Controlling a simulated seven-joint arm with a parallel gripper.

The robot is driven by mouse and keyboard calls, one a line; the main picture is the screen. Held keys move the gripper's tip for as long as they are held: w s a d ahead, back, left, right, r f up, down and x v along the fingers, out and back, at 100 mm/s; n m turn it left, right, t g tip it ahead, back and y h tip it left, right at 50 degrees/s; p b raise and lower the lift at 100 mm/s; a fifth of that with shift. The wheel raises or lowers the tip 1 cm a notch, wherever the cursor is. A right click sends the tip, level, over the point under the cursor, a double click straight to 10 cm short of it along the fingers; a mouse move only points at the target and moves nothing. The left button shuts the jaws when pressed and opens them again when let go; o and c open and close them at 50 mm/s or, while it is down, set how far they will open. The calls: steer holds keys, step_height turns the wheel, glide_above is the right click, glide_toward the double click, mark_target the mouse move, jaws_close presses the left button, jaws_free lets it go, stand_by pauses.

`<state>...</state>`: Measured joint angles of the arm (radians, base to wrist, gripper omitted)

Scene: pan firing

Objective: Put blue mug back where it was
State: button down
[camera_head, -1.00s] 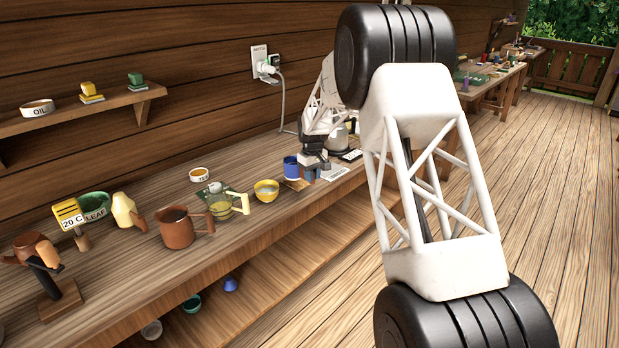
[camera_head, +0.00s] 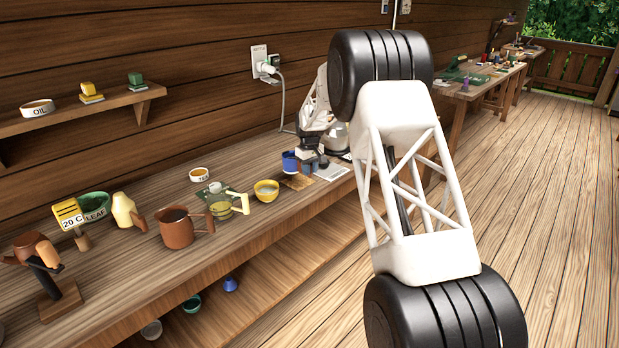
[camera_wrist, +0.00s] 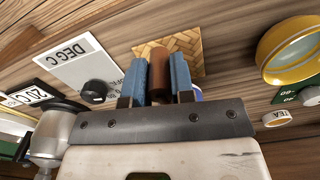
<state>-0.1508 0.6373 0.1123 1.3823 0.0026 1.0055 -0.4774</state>
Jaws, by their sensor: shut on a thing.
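The blue mug (camera_head: 290,162) is at the far part of the workbench, at the back left edge of a woven mat (camera_head: 297,182). My gripper (camera_head: 317,164) is beside it on its right. In the wrist view my blue-padded fingers (camera_wrist: 157,75) are shut on a brown piece (camera_wrist: 158,72), which looks like the mug's handle. Only a small blue-and-white bit of the mug (camera_wrist: 196,93) shows there, the rest hidden behind my gripper. The woven mat (camera_wrist: 190,45) lies beyond the fingertips. I cannot tell whether the mug touches the bench.
A yellow bowl (camera_head: 266,191) stands left of the mat. A white printed card (camera_head: 331,172) lies right of it, also in the wrist view (camera_wrist: 83,62) with a black knob (camera_wrist: 96,91) near. A metal vessel (camera_wrist: 50,135) stands at the wrist view's left.

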steer(key=shift+f, duration=1.75)
steer(key=shift+f, duration=0.1)
steer(key=c, duration=1)
jaws_free()
step_height(320, 180, up, 12)
steer(key=shift+r, duration=0.1)
steer(key=shift+s+r, duration=0.1)
